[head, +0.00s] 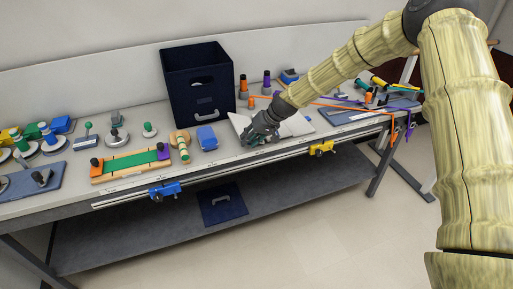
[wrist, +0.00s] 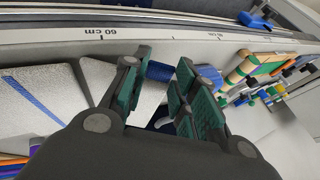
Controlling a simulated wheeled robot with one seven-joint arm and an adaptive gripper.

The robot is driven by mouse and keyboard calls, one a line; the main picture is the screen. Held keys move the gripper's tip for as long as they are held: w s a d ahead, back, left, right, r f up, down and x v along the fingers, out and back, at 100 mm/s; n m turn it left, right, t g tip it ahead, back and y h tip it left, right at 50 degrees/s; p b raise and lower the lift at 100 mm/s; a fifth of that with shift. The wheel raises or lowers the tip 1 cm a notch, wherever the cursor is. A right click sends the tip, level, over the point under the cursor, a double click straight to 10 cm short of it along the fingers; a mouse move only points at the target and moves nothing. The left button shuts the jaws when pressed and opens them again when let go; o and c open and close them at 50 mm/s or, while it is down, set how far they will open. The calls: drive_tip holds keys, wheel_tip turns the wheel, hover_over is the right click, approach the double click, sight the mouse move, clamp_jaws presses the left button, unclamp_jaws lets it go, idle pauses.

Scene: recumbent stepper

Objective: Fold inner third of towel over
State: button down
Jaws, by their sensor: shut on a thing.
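The towel (head: 296,126) is pale grey-white and lies on the bench near the front edge, to the right of the dark bin. In the wrist view the towel (wrist: 50,78) shows at left, with a blue stripe across it and a seam or fold edge near my gripper. My gripper (head: 257,138) is low over the towel's left part, near the bench's front edge.
A blue block (head: 207,138) stands left of my gripper, and a dark bin (head: 199,86) stands behind. A front rail carries a yellow clamp (head: 321,148) and a blue clamp (head: 165,190). Orange and purple straps (head: 352,104) lie at right.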

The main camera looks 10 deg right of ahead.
drive_tip(key=w+d+m+t+y+b, duration=0.1)
drive_tip(key=d+m+y+b, duration=0.2)
drive_tip(key=d+y+b, duration=0.4)
drive_tip(key=w+d+r+m+t+y+b, duration=0.1)
drive_tip(key=d+m+y+b, duration=0.3)
drive_tip(key=b, duration=2)
drive_tip(key=w+d+y, duration=0.1)
drive_tip(key=d+y, duration=0.2)
drive_tip(key=y, duration=0.3)
drive_tip(key=shift+t+y, duration=0.3)
drive_tip(key=shift+t, duration=0.1)
drive_tip(key=shift+r, duration=0.15)
drive_tip(key=c, duration=1.1)
unclamp_jaws()
drive_tip(key=shift+d, duration=0.1)
